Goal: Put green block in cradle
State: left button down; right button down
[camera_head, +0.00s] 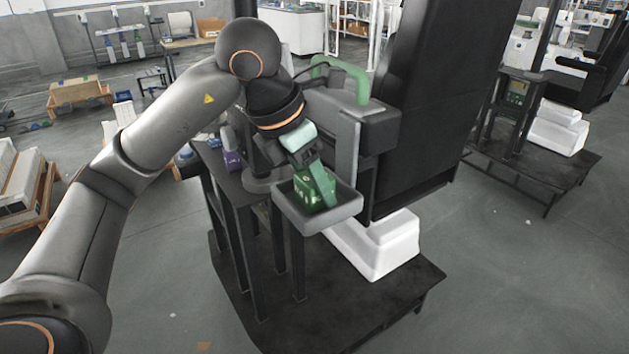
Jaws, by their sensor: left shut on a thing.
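The green block (304,192) has white markings and shows inside the outline of a grey, shallow tray-like cradle (337,217) with a raised rim. My left gripper (321,186) comes down from above and is shut on the block. Its fingers hide part of the block. I cannot tell whether the block's underside touches the cradle's floor. My right gripper is not in view.
A tall black column (440,90) rises to the right. A purple item (233,161) stands left on the dark table.

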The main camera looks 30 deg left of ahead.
pick_arm(q)
jog(key=shift+c, duration=2.4)
grip_release()
jog(key=shift+r, duration=0.35)
jog(key=p+v, duration=0.3)
jog(key=v, duration=0.8)
jog(key=shift+s+a+r, duration=0.15)
jog(key=shift+s+r, duration=0.05)
jog(key=shift+s, duration=0.1)
